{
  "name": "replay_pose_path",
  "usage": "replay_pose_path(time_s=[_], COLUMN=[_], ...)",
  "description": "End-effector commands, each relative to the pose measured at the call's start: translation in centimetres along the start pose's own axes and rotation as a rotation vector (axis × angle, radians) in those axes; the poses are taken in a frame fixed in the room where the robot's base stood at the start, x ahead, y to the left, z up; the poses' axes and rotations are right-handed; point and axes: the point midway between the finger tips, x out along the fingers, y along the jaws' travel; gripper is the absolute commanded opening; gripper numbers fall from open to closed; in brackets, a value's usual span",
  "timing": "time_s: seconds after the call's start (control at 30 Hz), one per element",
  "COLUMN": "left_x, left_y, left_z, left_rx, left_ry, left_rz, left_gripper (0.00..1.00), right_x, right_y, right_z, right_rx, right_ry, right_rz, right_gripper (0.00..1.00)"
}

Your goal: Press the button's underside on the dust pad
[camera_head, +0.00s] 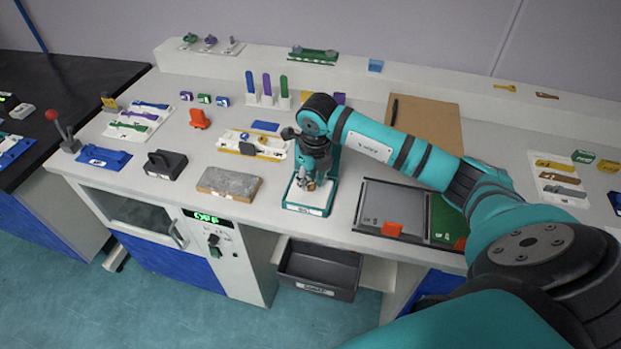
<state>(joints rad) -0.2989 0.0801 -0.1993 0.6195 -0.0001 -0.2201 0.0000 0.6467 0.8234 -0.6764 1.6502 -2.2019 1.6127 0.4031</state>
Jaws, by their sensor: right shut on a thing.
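My right gripper (309,182) points down over a low teal-edged stand with a white front (306,209) and a label, near the counter's front edge. Its fingers are shut on a small brownish piece, likely the button, mostly hidden between them. Whether its underside touches the surface below cannot be told. No label legibly marks the dust pad. A grey, mottled flat slab (229,184) lies just left of the stand, apart from the gripper. My left gripper is not in view.
A white rack (253,147) stands behind the slab, and a black handled block (165,164) is to its left. A dark bin (318,270) is below the counter. My right arm crosses the counter's right side.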

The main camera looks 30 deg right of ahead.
Motion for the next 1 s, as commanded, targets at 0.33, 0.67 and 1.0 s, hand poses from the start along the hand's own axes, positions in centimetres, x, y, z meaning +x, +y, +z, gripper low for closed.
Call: replay_pose_path(time_s=[0.33,0.67,1.0], left_x=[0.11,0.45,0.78], left_y=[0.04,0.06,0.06], left_z=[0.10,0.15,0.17], left_rx=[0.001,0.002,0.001], left_ry=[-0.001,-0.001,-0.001], left_rz=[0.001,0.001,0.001], left_gripper=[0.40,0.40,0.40], right_x=[0.12,0.53,0.93], right_y=[0.00,0.00,0.01], right_z=[-0.01,-0.06,-0.10], right_rx=[0.000,0.000,0.000], right_ry=[0.000,0.000,0.000], right_rz=[0.000,0.000,0.000], right_gripper=[0.00,0.00,0.00])
